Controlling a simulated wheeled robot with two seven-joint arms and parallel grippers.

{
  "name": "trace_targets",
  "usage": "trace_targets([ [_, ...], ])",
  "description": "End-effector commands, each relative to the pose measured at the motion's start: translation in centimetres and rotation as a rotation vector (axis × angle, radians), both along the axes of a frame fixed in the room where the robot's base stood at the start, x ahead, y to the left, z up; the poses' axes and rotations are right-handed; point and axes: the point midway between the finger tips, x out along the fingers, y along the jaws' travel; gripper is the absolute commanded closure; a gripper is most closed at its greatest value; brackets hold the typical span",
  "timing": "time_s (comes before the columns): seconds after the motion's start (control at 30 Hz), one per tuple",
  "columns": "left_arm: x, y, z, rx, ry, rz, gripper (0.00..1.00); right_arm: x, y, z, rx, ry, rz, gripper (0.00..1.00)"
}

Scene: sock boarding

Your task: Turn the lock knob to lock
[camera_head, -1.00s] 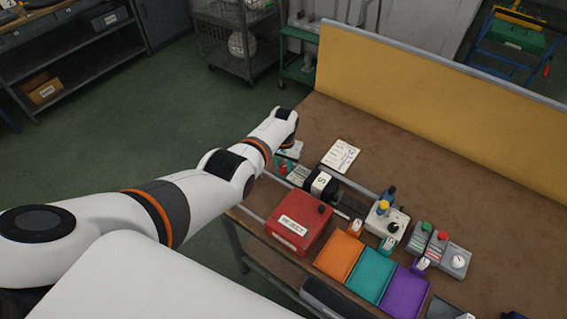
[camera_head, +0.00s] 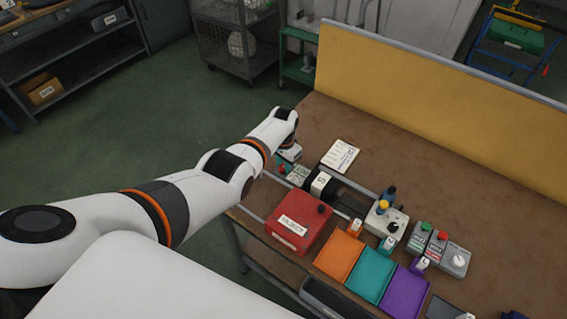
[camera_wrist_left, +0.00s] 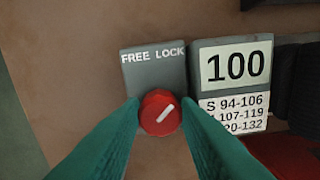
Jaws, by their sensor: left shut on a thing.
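The red lock knob (camera_wrist_left: 160,114) sits on a grey box (camera_wrist_left: 152,72) lettered FREE on the left and LOCK on the right. The knob's white mark slants up and to the right, toward LOCK. My left gripper (camera_wrist_left: 161,118) is shut on the knob, with one teal finger against each side. In the head view my left gripper (camera_head: 288,163) is at the far left end of the bench fixture, and its wrist hides part of the box. My right gripper is not in view.
A display (camera_wrist_left: 236,64) reading 100 adjoins the knob box on the right. A red box (camera_head: 298,222), orange, teal and purple trays and small button boxes stand along the bench's front. A white sheet (camera_head: 340,156) lies behind the fixture.

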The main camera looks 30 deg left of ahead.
Motion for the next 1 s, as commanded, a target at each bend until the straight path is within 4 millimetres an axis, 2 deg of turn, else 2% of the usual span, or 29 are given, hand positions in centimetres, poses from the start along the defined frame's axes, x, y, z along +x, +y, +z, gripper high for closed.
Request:
trace_targets([
  [0.13,-0.08,0.0,-0.08,0.001,0.002,-0.002,0.94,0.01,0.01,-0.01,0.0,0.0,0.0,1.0],
  [0.17,-0.08,0.0,-0.08,0.001,0.002,-0.002,0.68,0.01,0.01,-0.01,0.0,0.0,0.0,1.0],
  [0.27,-0.07,0.0,-0.07,0.001,0.002,-0.001,0.52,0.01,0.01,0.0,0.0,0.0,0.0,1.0],
  [0.3,-0.07,-0.03,-0.06,0.0,0.002,-0.001,0.5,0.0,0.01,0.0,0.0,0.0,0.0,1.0],
  [0.83,-0.11,-0.39,-0.08,-0.006,0.004,-0.002,0.5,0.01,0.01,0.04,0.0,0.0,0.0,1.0],
  [1.0,-0.06,-0.44,0.72,-0.007,0.004,-0.002,0.5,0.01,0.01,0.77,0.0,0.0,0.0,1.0],
])
